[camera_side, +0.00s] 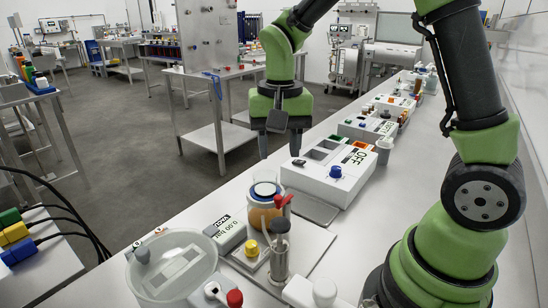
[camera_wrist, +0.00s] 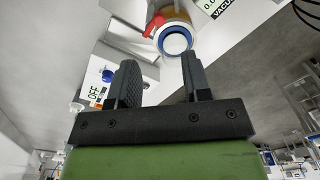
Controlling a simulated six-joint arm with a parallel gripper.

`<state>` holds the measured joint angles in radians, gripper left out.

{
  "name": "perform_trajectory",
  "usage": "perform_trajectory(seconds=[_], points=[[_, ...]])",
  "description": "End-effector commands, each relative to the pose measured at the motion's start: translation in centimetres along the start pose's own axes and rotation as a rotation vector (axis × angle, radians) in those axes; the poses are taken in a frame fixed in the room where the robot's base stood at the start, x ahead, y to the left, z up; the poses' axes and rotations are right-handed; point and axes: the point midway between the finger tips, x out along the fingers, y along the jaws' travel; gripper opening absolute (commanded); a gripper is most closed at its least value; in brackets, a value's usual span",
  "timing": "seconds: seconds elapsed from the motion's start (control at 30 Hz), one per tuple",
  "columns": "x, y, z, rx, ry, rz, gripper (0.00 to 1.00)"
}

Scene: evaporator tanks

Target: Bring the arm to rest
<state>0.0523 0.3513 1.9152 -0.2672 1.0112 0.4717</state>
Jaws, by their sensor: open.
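My gripper (camera_side: 279,148) hangs over the bench, fingers pointing down, behind the amber jar and left of the white box in the side view. In the wrist view my gripper (camera_wrist: 160,58) has its two dark fingers apart, with nothing held between them. The amber jar (camera_side: 262,216) stands upright with a blue-ringed white top and a red part beside it. The jar's blue-ringed top (camera_wrist: 176,42) shows beyond the fingertips in the wrist view, apart from them.
A white box (camera_side: 318,186) with a blue knob reads OFF. A vacuum gauge (camera_side: 226,236), a clear round tub (camera_side: 150,282) and a metal cylinder (camera_side: 279,262) stand near the jar. More instrument boxes (camera_side: 366,130) line the bench behind. Open floor (camera_side: 140,150) lies left.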

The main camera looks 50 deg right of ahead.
Motion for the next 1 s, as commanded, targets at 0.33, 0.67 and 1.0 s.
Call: perform_trajectory(seconds=[0.33, 0.67, 1.0], points=[[-7.3, 2.4, 5.1, -0.173, 0.162, -0.223, 0.44], [-10.5, 6.1, 11.3, -0.374, 0.369, -0.437, 0.44], [-10.6, 7.0, 12.8, -0.429, 0.428, -0.487, 0.44]])
